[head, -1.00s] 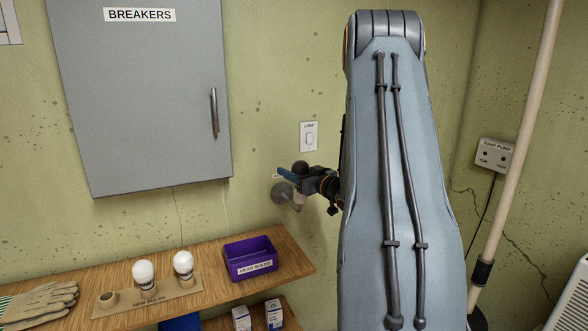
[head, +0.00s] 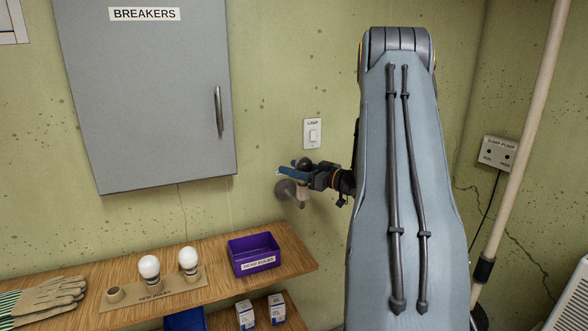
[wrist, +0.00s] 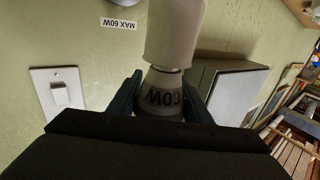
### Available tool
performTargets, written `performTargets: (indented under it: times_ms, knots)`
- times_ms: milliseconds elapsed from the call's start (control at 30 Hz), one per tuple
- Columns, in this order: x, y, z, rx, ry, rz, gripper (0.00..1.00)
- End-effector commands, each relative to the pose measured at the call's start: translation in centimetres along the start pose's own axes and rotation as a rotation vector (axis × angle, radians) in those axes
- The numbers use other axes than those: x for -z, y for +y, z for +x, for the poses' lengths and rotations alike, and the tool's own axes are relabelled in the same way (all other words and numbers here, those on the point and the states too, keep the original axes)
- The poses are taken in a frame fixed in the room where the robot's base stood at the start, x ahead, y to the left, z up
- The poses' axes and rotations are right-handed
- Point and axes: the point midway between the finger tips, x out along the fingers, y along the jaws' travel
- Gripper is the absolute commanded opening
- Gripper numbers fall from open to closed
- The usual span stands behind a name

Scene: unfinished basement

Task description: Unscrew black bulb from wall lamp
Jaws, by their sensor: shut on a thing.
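The black bulb (head: 305,163) stands upright at the top of the wall lamp (head: 286,189), its dark round top showing between my fingers. My gripper (head: 298,169) reaches in from the right and is shut on the bulb. In the wrist view, which is turned over, the bulb's grey neck (wrist: 164,98) with "60W" print sits between the jaws. The lamp's pale socket (wrist: 175,35) is right by it, with a thin metallic band between them. I cannot tell how far the bulb is threaded in.
A wooden shelf (head: 215,291) below holds a purple dead-bulb bin (head: 254,254), a new-bulb holder (head: 190,283) with two white bulbs (head: 149,267), and gloves (head: 45,300). The lamp switch (head: 312,134) is just above the lamp. A grey breaker cabinet (head: 145,100) hangs left.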

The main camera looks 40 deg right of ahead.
Motion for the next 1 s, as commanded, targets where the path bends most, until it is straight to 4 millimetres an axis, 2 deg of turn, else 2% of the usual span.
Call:
performTargets:
  times_ms: [1000]
  knots:
    - [3.8,0.0,0.0,-0.001,0.000,0.000,0.23]
